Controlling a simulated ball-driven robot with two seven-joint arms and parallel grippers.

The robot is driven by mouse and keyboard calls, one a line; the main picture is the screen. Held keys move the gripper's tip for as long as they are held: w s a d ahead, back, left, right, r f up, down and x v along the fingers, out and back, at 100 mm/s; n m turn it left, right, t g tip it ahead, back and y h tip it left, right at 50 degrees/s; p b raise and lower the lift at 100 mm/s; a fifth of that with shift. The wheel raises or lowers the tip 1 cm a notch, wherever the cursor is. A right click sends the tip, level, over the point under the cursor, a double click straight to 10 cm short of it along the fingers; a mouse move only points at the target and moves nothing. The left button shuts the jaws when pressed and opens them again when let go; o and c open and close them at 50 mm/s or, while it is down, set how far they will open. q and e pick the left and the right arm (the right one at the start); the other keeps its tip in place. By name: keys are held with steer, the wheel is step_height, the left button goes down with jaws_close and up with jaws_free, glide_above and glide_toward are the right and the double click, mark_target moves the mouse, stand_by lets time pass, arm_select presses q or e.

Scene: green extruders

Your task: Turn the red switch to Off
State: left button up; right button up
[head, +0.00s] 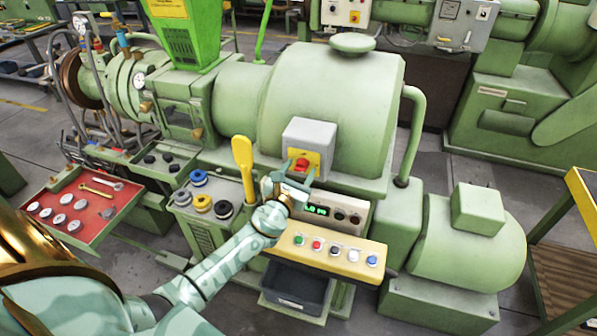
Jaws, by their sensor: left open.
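The red switch (301,165) sits on a yellow plate on the front of a grey box (309,140), fixed to the green extruder housing (335,90). My left gripper (297,183) is open and right at the switch, just below and in front of it. Its fingers partly cover the lower part of the switch. I cannot tell whether they touch it or which position the switch is in. My right gripper is not in view.
A yellow lever (243,160) stands just left of my left gripper. Below are a green-lit display panel (318,210) and a yellow panel with several coloured buttons (335,254). A red tool tray (97,225) is at the left. A green motor (465,245) stands at the right.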

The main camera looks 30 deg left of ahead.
arm_select(q)
steer(key=c, duration=0.9)
steer(key=shift+c, duration=0.2)
steer(key=shift+n, duration=0.3)
steer(key=n+b, duration=0.2)
steer(key=n, duration=0.1)
steer(key=shift+f, duration=0.15)
steer(key=n+b, duration=0.4)
steer(key=n, duration=0.5)
steer(key=shift+n+t, duration=0.3)
steer(key=shift+n, duration=0.1)
steer(key=n+y, duration=0.1)
steer(key=n, duration=0.4)
steer(key=shift+d, duration=0.1)
